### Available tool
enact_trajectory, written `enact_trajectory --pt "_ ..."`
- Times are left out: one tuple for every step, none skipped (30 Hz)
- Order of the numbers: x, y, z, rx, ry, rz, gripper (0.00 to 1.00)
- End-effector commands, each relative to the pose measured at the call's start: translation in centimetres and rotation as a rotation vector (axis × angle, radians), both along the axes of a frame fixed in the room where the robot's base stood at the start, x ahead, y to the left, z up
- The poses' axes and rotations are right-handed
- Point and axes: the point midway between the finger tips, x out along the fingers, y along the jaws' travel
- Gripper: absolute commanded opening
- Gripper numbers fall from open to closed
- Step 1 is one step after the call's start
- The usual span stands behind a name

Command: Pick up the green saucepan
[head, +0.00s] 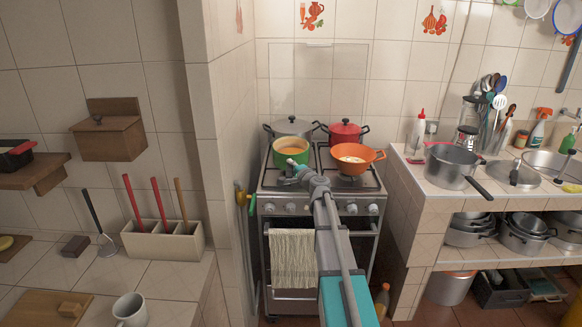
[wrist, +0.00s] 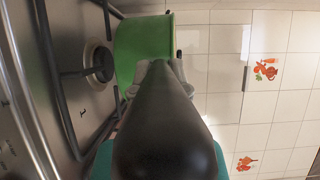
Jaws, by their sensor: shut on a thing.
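The green saucepan (head: 279,161) is at the front left burner of the stove, with its pale inside showing in the head view. My gripper (head: 299,170) is at its front side, at the end of my outstretched arm. In the wrist view the pan's green wall (wrist: 143,40) is at the top, and its dark handle (wrist: 165,125) runs large toward the camera. My gripper (wrist: 160,80) is shut on this handle close to the pan wall. The fingertips are mostly hidden by the handle. I cannot tell whether the pan's base touches the grate.
An orange pan (head: 371,158) stands just to the right on the stove. A grey pot (head: 291,129) and a red pot (head: 345,132) stand behind. Black grate bars (wrist: 55,95) lie close beside the pan. A tiled wall is behind the stove.

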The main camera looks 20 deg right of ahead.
Motion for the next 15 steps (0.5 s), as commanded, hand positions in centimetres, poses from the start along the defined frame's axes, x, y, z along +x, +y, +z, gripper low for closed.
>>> enact_trajectory --pt "0.0 0.0 0.8 0.000 -0.001 0.000 0.00" --pt "0.0 0.0 1.1 0.000 -0.001 0.000 0.00" --pt "0.0 0.0 1.5 0.000 -0.001 0.000 0.00" --pt "0.0 0.0 1.8 0.000 -0.001 0.000 0.00" --pt "-0.1 0.0 2.1 0.000 -0.001 0.000 0.00" --pt "-0.6 0.2 2.5 0.000 -0.001 0.000 0.00" --pt "-0.9 0.3 2.8 0.000 -0.001 0.000 0.00" --pt "-1.2 0.4 3.1 0.000 -0.001 0.000 0.00" --pt "-1.5 0.5 3.5 0.000 -0.001 0.000 0.00" --pt "-1.7 0.6 3.8 0.000 -0.001 0.000 0.00" --pt "-2.0 0.7 4.1 0.000 -0.001 0.000 0.00" --pt "-2.3 0.7 4.5 0.000 -0.001 0.000 0.00" --pt "-2.6 0.8 4.8 0.000 -0.001 0.000 0.00" --pt "-2.8 0.9 5.2 0.000 -0.001 0.000 0.00" --pt "-3.1 1.0 5.6 0.000 -0.001 0.000 0.00"
